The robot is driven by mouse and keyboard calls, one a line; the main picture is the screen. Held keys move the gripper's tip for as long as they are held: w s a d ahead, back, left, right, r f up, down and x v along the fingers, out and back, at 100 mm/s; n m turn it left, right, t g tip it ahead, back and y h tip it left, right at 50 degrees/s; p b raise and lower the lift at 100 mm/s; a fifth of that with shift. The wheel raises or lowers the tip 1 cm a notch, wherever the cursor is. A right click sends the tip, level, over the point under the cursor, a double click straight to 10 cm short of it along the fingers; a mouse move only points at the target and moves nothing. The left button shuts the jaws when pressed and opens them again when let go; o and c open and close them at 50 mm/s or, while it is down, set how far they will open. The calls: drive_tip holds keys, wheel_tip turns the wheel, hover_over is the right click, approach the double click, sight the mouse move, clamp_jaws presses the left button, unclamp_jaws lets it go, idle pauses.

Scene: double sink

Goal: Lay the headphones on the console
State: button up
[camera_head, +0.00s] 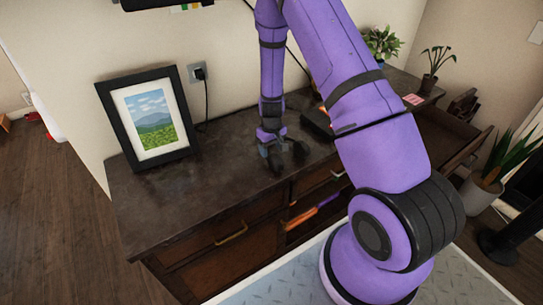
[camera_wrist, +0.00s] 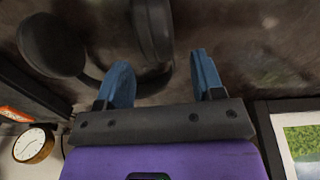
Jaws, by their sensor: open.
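The black headphones lie on the dark console top (camera_head: 150,205). In the wrist view one round ear cup (camera_wrist: 50,45) is at the upper left and the other (camera_wrist: 152,28) is just beyond my fingertips. The band curves behind the left finger. In the head view the headphones (camera_head: 299,152) are a small dark shape beside my gripper (camera_head: 272,152), partly hidden. My gripper, with two blue fingers (camera_wrist: 160,62), is low over the console, open, with nothing clamped between the fingers. I cannot tell whether a finger touches the headphones.
A framed landscape picture (camera_head: 150,118) stands on the console at the left. A dark box-like item (camera_head: 318,123) is behind my arm. A round clock (camera_wrist: 33,145) shows in the wrist view. Plants (camera_head: 382,43) stand at the back right. The console's front left is bare.

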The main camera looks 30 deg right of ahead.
wheel_tip(320, 180, up, 7)
drive_tip(key=shift+r, duration=0.1)
drive_tip(key=s+a+r+t, duration=0.1)
drive_tip(key=s+a+r, duration=0.15)
drive_tip(key=r, duration=0.65)
drive_tip(key=s+a+r+t, duration=0.1)
drive_tip(key=s+a+r, duration=0.15)
drive_tip(key=r, duration=0.65)
drive_tip(key=s+a+r+t, duration=0.1)
drive_tip(key=s+r, duration=0.2)
drive_tip(key=r, duration=0.6)
drive_tip(key=s+a+r+t, duration=0.1)
drive_tip(key=s+r, duration=0.5)
drive_tip(key=s, duration=0.5)
drive_tip(key=s+a+r+t, duration=0.1)
drive_tip(key=s+a+r, duration=0.1)
drive_tip(key=s+r, duration=0.4)
drive_tip(key=s, duration=0.5)
drive_tip(key=shift+s, duration=0.15)
drive_tip(key=shift+c, duration=0.3)
